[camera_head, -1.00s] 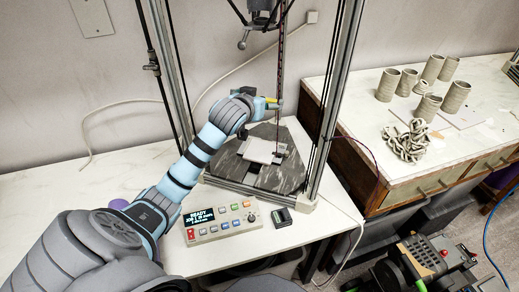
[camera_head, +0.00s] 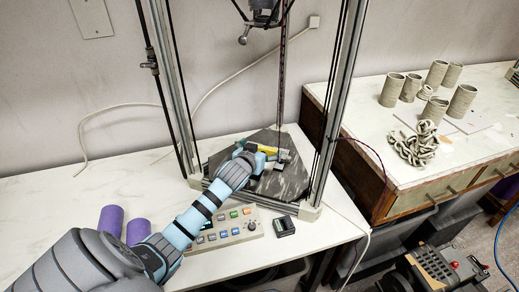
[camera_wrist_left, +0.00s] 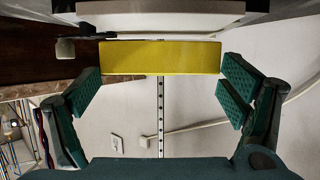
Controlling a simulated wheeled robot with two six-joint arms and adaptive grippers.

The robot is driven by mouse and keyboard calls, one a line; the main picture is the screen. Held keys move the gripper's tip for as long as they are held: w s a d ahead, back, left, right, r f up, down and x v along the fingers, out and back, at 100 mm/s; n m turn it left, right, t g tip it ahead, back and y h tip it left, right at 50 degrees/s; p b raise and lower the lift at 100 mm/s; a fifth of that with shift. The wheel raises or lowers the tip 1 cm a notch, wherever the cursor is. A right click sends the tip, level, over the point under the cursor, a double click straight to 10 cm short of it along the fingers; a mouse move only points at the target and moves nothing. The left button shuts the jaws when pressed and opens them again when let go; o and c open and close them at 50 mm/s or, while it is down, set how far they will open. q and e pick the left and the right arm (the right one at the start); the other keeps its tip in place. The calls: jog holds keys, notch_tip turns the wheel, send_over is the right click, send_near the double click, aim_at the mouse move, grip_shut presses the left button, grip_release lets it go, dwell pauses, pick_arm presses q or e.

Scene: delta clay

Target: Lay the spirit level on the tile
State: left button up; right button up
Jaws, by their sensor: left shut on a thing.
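My left gripper (camera_head: 262,157) is over the dark printer bed (camera_head: 293,180), with its arm coming from the lower left. In the left wrist view its green-padded fingers (camera_wrist_left: 160,88) stand at the two ends of the yellow spirit level (camera_wrist_left: 160,58), which they hold lengthwise between them. The yellow level also shows in the head view (camera_head: 268,150), partly hidden by the gripper. A pale slab, likely the tile (camera_wrist_left: 160,22), lies close against the level in the left wrist view; I cannot tell whether they touch. In the head view my gripper hides most of the tile. My right gripper is not in view.
Printer uprights (camera_head: 333,100) and a hanging print head (camera_head: 262,18) frame the bed. A control box (camera_head: 225,229) and small dark block (camera_head: 283,225) sit in front. Purple cylinders (camera_head: 111,220) stand left. Clay cups (camera_head: 392,90) are on the right table.

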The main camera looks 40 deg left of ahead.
pick_arm(q)
jog(key=shift+f, duration=0.2)
jog(key=o, duration=0.9)
jog(key=shift+r, duration=0.2)
jog(key=shift+s+r, duration=0.25)
jog(key=shift+r, duration=0.05)
jog(key=p+v, duration=0.3)
jog(key=v, duration=0.8)
jog(key=shift+s+d, duration=0.15)
jog(key=shift+s, duration=0.1)
